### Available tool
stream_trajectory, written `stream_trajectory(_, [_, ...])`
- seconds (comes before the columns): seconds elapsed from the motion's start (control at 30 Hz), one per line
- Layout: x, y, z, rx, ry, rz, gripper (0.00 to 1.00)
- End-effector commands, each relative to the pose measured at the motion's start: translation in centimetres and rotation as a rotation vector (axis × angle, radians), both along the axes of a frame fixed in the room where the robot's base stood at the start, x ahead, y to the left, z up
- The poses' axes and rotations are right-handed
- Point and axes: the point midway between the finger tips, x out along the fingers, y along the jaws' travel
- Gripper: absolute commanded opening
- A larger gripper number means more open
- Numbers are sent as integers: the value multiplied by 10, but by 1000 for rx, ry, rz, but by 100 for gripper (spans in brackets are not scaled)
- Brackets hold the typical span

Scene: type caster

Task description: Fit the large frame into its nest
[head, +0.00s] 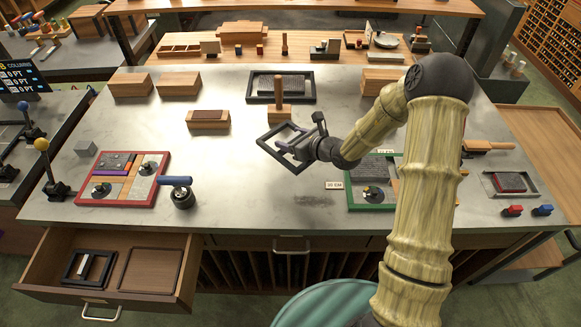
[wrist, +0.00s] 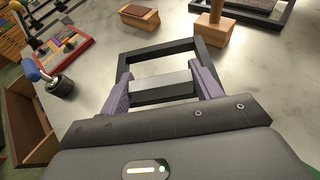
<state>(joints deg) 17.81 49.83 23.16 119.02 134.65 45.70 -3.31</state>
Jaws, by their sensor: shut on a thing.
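My gripper (head: 292,146) is above the middle of the steel bench. It is shut on the large dark frame (head: 268,136), which is held tilted in the air. In the wrist view the purple fingers (wrist: 163,84) clasp a grey-topped bar of the frame (wrist: 155,53), and the frame's open rim extends beyond them. The open drawer (head: 60,243) at the front left holds a smaller dark frame (head: 68,267) with a pale bar. Beside it on the right is an empty brown recess with a raised rim (head: 122,270).
A red-edged board (head: 160,185) and a blue-handled roller (head: 181,198) stand on the bench behind the drawer. A wooden block with a post (head: 279,112), a dark-framed tray (head: 250,87) and a green-edged board (head: 352,200) surround the arm. The bench's front middle is clear.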

Motion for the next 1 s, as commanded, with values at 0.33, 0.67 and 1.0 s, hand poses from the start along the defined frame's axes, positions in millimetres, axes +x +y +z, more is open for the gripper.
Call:
stream_trajectory(0.33, [0,4,-15,5,-4,5,0])
stream_trajectory(0.67, [0,5,-51,5,-6,6,0])
stream_trajectory(1.0, [1,5,-55,4,-9,6,0])
